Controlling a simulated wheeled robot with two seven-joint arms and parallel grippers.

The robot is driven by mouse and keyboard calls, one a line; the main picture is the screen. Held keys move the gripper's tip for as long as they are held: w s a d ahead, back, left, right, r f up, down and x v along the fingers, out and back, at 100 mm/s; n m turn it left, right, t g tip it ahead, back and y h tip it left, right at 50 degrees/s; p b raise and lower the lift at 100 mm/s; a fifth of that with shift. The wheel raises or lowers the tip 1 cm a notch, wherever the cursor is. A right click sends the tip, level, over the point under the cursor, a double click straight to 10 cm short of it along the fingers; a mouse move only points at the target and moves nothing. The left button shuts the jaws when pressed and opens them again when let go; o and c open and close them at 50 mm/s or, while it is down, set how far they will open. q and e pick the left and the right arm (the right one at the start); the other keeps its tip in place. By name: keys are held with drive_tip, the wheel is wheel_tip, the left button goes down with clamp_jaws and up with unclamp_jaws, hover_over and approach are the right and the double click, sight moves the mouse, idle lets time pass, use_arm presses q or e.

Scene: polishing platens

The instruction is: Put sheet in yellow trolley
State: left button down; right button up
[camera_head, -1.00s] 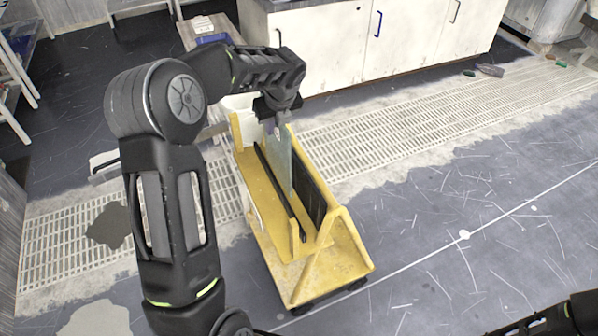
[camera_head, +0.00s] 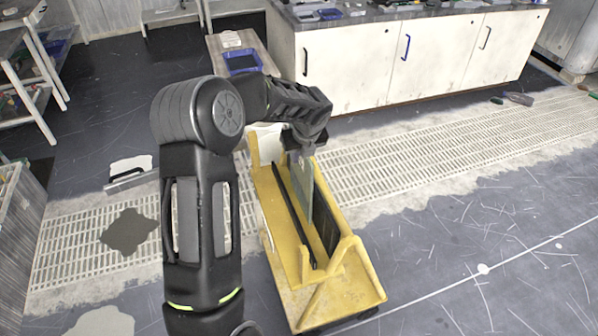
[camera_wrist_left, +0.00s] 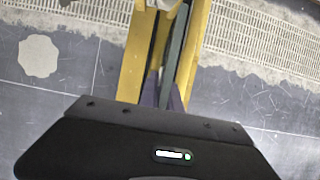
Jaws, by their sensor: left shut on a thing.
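The yellow trolley (camera_head: 290,268) stands on the floor in the middle of the head view; its yellow side also shows in the left wrist view (camera_wrist_left: 136,50). A thin grey-green sheet (camera_head: 303,182) stands upright between the trolley's sides, and its edge shows in the left wrist view (camera_wrist_left: 177,50). My left gripper (camera_head: 302,153) is over the trolley's far part, shut on the sheet's top edge. The sheet's lower edge is hidden inside the trolley, so I cannot tell whether it touches the bottom. My right gripper is out of view.
A dark panel (camera_head: 329,232) lines the trolley's right side, and a black bar (camera_head: 295,215) runs along its middle. A white cabinet (camera_head: 350,75) stands behind. A small table with a blue tray (camera_head: 243,62) is at the back. The floor at right is mostly clear.

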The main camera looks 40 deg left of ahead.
sight(299, 168)
use_arm(q)
drive_tip(key=shift+f, duration=0.3)
drive_tip(key=shift+f, duration=1.9)
drive_tip(key=c, duration=2)
unclamp_jaws()
drive_tip(key=shift+f, duration=0.15)
drive_tip(key=o, duration=0.4)
drive_tip(key=shift+o, duration=0.2)
